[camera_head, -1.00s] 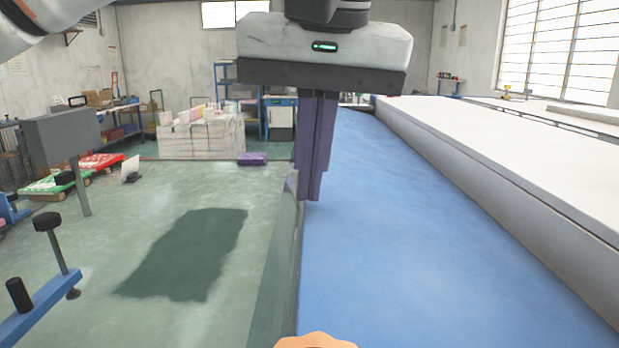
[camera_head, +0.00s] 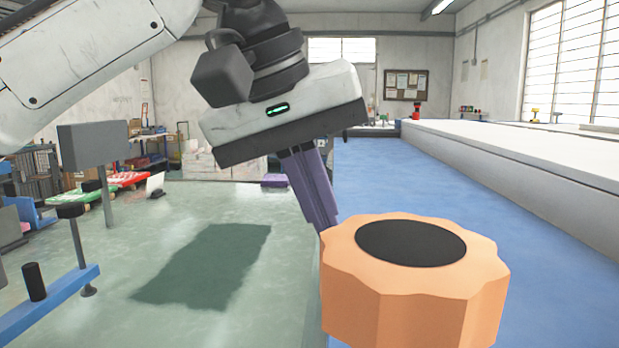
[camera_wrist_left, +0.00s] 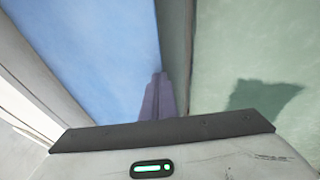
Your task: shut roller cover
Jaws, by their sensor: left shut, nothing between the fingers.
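My left gripper (camera_head: 328,228) comes in from the upper left in the head view, tilted, with its purple fingers pressed together and pointing down and right. The fingertips are close to an orange scalloped knob (camera_head: 408,300) with a black top; I cannot tell whether they touch, and the knob may hide their ends. In the left wrist view the shut fingers (camera_wrist_left: 158,98) appear over the edge between a long blue surface (camera_wrist_left: 95,50) and the green floor, with nothing between them. I cannot tell which part is the roller cover. My right gripper is not in view.
The blue surface (camera_head: 370,180) runs away from me, with a long white raised body (camera_head: 520,150) along its right side. Green floor (camera_head: 160,310) is open on the left. A blue bar with black knobs (camera_head: 50,308) stands at the lower left.

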